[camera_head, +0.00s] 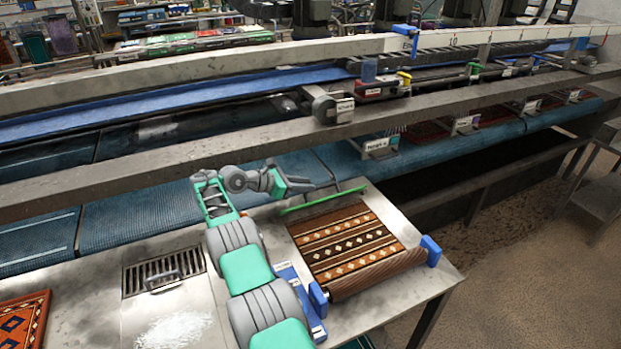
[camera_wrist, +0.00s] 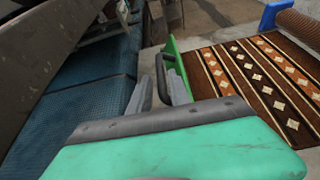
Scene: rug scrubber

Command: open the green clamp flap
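The green clamp flap (camera_head: 325,200) is a long thin bar along the far edge of the patterned rug (camera_head: 350,243). In the wrist view the flap (camera_wrist: 182,62) is a narrow green panel with a dark handle (camera_wrist: 162,80) on its left side. My gripper (camera_head: 312,184) is just beyond the flap, near its middle. In the wrist view my gripper (camera_wrist: 160,88) has its two grey fingers apart, with the handle seen between their tips. I cannot tell whether a finger touches it. The flap's underside is hidden.
Blue brackets (camera_head: 430,250) stand beside the rolled near end of the rug. A metal grate (camera_head: 163,272) is set in the steel table left of my arm. A grey beam (camera_head: 250,150) and blue conveyor belt (camera_head: 145,217) run behind the table.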

